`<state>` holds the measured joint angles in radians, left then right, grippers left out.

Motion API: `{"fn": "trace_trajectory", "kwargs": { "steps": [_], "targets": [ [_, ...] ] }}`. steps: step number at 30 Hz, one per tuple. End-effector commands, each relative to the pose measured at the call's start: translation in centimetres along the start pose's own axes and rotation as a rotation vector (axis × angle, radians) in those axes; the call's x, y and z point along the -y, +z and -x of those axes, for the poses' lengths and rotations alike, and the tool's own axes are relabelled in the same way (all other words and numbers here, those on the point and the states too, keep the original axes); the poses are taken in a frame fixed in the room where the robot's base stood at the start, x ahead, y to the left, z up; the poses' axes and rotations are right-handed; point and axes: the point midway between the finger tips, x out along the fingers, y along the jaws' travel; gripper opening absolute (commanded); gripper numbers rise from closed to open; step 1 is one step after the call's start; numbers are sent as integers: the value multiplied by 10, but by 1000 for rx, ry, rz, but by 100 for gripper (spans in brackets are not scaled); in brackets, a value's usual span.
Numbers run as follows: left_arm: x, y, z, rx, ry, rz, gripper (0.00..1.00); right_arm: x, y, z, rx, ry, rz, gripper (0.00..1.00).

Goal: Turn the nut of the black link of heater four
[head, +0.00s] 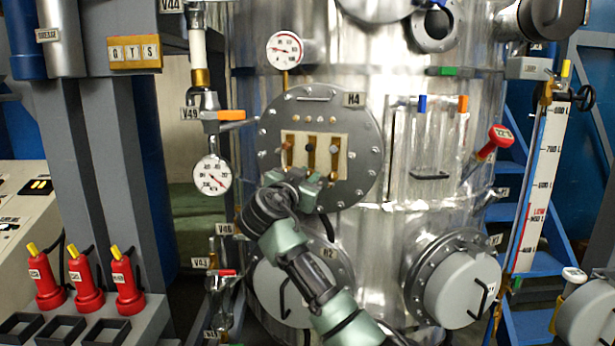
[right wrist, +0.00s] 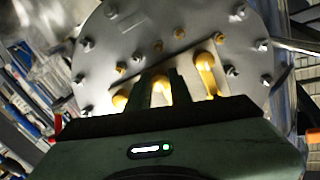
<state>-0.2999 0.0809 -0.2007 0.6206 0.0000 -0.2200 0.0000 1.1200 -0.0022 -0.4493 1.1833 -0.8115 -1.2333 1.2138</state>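Heater four, a round bolted grey flange labelled H4 (head: 353,99), is on the steel vessel in the head view. Its cream panel (head: 343,143) carries three upright brass links. The middle link (head: 310,150) has a dark nut at its top; the left link (head: 287,150) has a coppery one and the right link (head: 335,158) a grey one. My right gripper (head: 299,180) is at the panel's lower left edge. In the right wrist view its fingers (right wrist: 160,92) are apart, with the middle brass link showing between them; contact cannot be told. My left gripper is not in view.
Below are the H2 cover (head: 275,290) and another grey cover with a handle (head: 460,293). A dial gauge (head: 211,175) and a valve with an orange handle (head: 231,115) stand close on the left. A red-handled lever (head: 495,140) juts out at right.

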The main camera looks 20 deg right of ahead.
Motion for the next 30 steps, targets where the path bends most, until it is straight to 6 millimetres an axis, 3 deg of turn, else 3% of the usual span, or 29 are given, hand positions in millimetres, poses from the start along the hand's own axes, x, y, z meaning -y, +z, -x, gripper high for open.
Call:
{"fn": "trace_trajectory", "kwargs": {
  "steps": [14, 30],
  "targets": [
    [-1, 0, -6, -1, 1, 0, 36, 0, 1, 1, 1, 0, 93, 0],
    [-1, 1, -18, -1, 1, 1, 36, 1, 0, 0, 0, -1, 564, 0]
  ]
}}
